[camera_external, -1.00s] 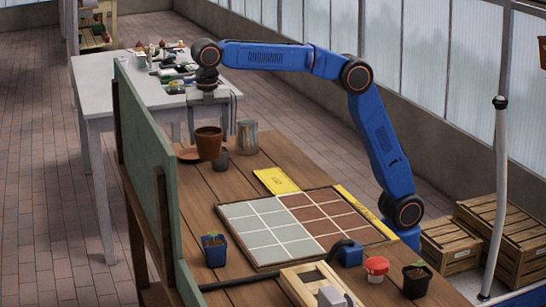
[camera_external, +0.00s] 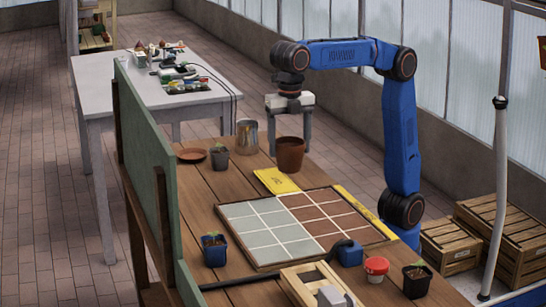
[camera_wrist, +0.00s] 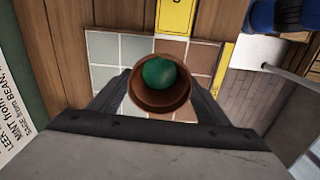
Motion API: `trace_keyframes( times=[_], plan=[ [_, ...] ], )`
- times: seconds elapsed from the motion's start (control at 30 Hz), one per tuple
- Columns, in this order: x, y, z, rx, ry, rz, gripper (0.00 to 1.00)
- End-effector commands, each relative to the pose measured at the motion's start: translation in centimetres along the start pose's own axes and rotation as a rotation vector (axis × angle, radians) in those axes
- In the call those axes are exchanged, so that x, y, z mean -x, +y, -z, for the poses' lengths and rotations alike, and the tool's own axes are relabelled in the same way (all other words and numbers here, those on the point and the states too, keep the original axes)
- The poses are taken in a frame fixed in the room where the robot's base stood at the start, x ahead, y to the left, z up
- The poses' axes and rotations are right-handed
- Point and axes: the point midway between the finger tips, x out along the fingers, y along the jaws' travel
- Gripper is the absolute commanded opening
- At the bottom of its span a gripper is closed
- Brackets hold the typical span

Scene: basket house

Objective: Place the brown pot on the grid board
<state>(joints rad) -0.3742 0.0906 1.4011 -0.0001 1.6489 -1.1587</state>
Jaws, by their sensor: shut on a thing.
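The brown pot (camera_external: 290,155) hangs upright from my gripper (camera_external: 290,128), above the far right part of the wooden table. My gripper is shut on the pot; its fingers sit on both sides of it in the wrist view (camera_wrist: 160,102). There the pot (camera_wrist: 143,104) shows a round green thing inside. The grid board (camera_external: 262,230) lies flat on the table, nearer the camera than the pot. It has grey squares on the left and brown squares on the right. It also shows in the wrist view (camera_wrist: 135,48), partly hidden behind the pot and fingers.
A yellow packet (camera_external: 277,181) lies at the board's far edge. A metal can (camera_external: 247,137), an empty saucer (camera_external: 191,155) and a seedling pot (camera_external: 219,158) stand at the table's far end. A green panel (camera_external: 148,160) rises along the left side. A blue seedling pot (camera_external: 214,250) stands left of the board.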

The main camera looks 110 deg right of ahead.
Motion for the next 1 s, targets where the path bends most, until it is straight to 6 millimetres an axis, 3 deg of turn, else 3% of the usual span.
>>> trace_keyframes(
  times=[0.1,0.33,0.47,0.8,1.0],
  plan=[
    [0.0,-3.3,2.1,0.019,0.000,0.000,0.47],
    [-0.2,-7.2,4.1,0.035,0.001,-0.001,0.47],
    [-0.6,-8.0,4.5,0.038,0.000,0.000,0.47],
    [-5.3,-8.2,4.5,0.038,0.000,0.001,0.47],
    [-6.4,-8.1,4.5,0.037,0.000,-0.001,0.47]
  ],
)
